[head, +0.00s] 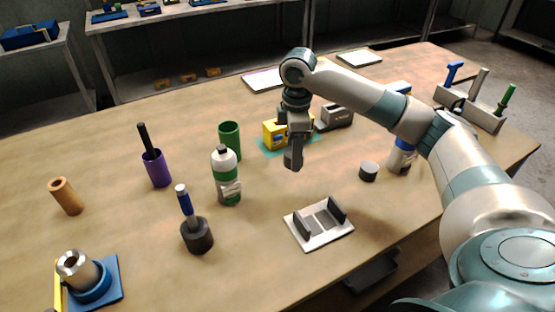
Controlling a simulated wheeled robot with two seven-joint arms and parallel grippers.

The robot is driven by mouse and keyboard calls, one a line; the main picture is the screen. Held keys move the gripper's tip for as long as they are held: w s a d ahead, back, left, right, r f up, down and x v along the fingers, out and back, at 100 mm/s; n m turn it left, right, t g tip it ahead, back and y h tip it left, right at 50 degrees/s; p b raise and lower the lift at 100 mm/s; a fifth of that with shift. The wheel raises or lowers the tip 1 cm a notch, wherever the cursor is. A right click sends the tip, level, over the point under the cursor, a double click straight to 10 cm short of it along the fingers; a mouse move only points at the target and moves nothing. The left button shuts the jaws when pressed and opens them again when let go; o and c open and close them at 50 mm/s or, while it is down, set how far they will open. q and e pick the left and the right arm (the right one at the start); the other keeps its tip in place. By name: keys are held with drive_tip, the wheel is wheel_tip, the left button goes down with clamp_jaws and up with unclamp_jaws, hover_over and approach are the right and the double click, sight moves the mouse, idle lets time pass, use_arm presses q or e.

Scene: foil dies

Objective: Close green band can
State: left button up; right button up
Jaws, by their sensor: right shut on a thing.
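The green band can (227,177) is a white bottle-like can with green bands and a narrow top with a dark spot. It stands upright on the table, left of the middle. My right gripper (293,158) hangs above the table to the right of the can and points down, apart from it. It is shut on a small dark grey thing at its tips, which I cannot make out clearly. A low grey cap-like cylinder (368,172) lies on the table at the right. My left gripper is not in view.
A blue-topped can (401,157) stands under my right arm. A green cup (230,140), a purple cup (156,168) and a dark holder (197,236) stand near the green band can. A yellow box (272,134) sits behind my gripper. A white fixture (320,238) lies in front.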

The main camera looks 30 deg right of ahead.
drive_tip(key=shift+s+d+r, duration=0.6)
drive_tip(key=shift+s, duration=0.2)
drive_tip(key=shift+a, duration=0.15)
drive_tip(key=s+a+f+m, duration=0.1)
drive_tip(key=s+a+m, duration=0.4)
drive_tip(key=a, duration=0.4)
drive_tip(key=s+a+f+m, duration=0.1)
drive_tip(key=s+a+m, duration=0.4)
drive_tip(key=a+m, duration=0.2)
drive_tip(key=shift+a+m, duration=0.4)
drive_tip(key=shift+a, duration=0.65)
drive_tip(key=shift+d, duration=0.1)
